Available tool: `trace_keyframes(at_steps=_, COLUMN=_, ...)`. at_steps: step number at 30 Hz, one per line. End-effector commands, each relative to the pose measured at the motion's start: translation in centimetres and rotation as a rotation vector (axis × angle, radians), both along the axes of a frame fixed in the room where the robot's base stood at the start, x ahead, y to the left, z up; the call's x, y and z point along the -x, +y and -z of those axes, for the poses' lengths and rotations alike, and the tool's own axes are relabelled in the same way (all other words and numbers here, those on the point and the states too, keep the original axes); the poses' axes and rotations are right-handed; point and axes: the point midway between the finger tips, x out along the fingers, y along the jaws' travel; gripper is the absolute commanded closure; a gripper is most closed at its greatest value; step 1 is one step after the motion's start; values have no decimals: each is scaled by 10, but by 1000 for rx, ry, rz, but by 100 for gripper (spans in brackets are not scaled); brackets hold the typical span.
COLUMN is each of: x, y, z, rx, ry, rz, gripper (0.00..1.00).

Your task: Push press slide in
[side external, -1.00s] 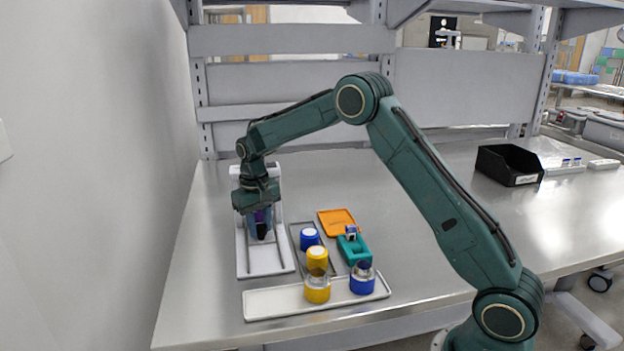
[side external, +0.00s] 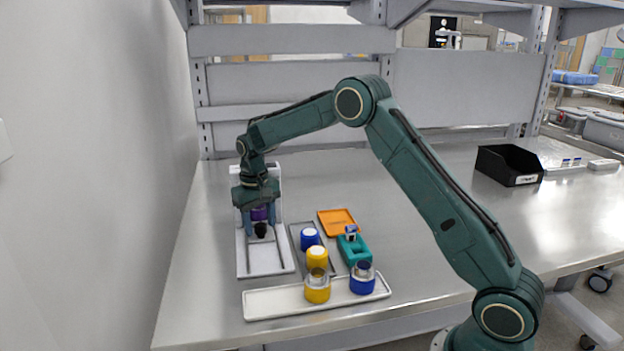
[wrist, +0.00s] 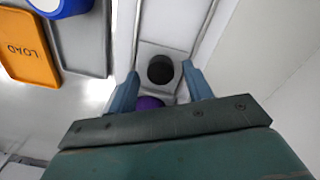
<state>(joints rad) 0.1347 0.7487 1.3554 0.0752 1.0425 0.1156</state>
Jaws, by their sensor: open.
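The press (side external: 242,255) is a white frame with a flat base and two rails, at the left of the bench in the side view. A black round knob (side external: 260,230) sits on it, and it also shows in the wrist view (wrist: 160,70). A purple part (side external: 259,213) shows behind the knob, and partly in the wrist view (wrist: 149,103). My gripper (side external: 260,226) is over the press with its blue fingers apart, one on each side of the knob and purple part. In the wrist view my gripper (wrist: 161,82) is open, with visible gaps beside the knob.
A grey tray (side external: 296,232) right of the press holds blue (side external: 309,238) and yellow (side external: 317,257) lidded items. A white tray (side external: 275,303) in front holds yellow (side external: 317,288) and blue (side external: 362,279) jars. An orange tray (side external: 337,221) and teal holder (side external: 354,250) stand right.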

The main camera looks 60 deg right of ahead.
Motion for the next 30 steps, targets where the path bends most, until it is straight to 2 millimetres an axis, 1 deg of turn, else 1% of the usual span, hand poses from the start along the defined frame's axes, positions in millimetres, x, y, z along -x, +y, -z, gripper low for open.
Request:
trace_keyframes(at_steps=5, x=-1, y=1, z=-14, rx=1, ry=-3, rz=0, gripper=50)
trace_keyframes(at_steps=8, x=-1, y=1, z=-26, rx=0, ry=-4, rz=0, gripper=50)
trace_keyframes(at_steps=21, x=-2, y=3, z=-99, rx=2, ry=-6, rz=1, gripper=50)
trace_keyframes(at_steps=27, x=-2, y=4, z=-124, rx=2, ry=-4, rz=0, gripper=50)
trace_keyframes(at_steps=30, x=-2, y=4, z=-131, rx=3, ry=-5, rz=2, gripper=50)
